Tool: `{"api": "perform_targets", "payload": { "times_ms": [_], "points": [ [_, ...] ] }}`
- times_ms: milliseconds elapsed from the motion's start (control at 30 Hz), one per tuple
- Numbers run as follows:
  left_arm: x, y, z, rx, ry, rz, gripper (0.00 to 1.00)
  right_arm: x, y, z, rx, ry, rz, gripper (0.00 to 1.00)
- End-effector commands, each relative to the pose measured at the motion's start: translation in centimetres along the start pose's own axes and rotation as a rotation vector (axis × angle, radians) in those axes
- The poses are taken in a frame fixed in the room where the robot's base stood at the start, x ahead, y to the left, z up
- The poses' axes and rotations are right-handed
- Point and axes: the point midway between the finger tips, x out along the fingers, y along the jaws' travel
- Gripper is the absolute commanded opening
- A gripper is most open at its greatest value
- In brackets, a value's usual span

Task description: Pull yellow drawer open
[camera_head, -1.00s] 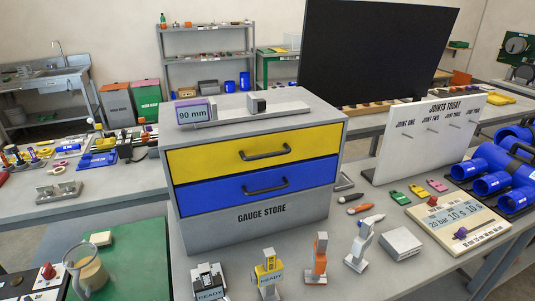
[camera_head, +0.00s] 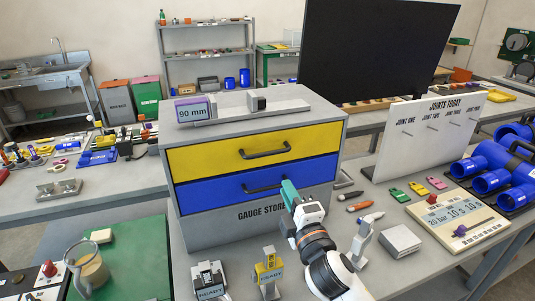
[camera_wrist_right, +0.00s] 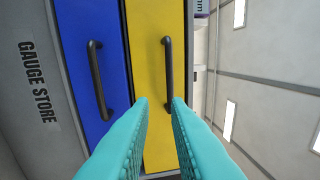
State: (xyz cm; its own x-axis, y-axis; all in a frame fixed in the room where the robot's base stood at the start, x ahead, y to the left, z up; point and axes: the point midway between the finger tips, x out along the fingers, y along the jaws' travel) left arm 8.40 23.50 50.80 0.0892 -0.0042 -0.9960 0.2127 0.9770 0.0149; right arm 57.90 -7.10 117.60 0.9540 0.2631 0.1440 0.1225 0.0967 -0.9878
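The yellow drawer (camera_head: 222,156) is the upper one in the grey gauge store cabinet, and it is closed. Its dark bar handle (camera_head: 265,152) runs across its front; the handle (camera_wrist_right: 168,72) also shows in the right wrist view, ahead of the fingertips. My right gripper (camera_head: 289,190) is in front of the blue drawer's right half, below the yellow handle. In the right wrist view its teal fingers (camera_wrist_right: 158,104) are apart with nothing between them, and they appear short of the handle. My left gripper is not in view.
The blue drawer (camera_head: 215,194) below is closed and has its own handle (camera_wrist_right: 97,80). A 90 mm gauge block (camera_head: 194,110) sits on the cabinet top. Small stands, including a yellow one (camera_head: 268,268), and a grey block (camera_head: 400,241) stand on the table in front.

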Motion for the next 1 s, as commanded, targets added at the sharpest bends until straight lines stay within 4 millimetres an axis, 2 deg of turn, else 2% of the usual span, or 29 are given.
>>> {"api": "perform_targets", "payload": {
  "times_ms": [100, 267, 500, 700, 833, 1000],
  "points": [
    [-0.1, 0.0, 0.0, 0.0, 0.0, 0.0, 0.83, 0.9, -1.0, 0.7, -0.06, -0.031, -0.039, 0.16],
    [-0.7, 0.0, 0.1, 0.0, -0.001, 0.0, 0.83, 2.7, -1.2, 0.8, -0.063, -0.031, -0.041, 0.16],
    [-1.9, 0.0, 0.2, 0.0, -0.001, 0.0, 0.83, 7.6, -1.5, 0.9, -0.06, -0.029, -0.04, 0.16],
    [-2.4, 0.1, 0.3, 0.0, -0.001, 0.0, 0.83, 10.8, -1.5, 1.0, -0.058, -0.029, -0.039, 0.16],
    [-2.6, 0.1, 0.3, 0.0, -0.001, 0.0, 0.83, 12.1, -1.5, 1.0, -0.059, -0.029, -0.039, 0.16],
    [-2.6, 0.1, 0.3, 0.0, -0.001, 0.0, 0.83, 12.7, -1.4, 1.1, -0.058, -0.031, -0.039, 0.16]
  ]
}}
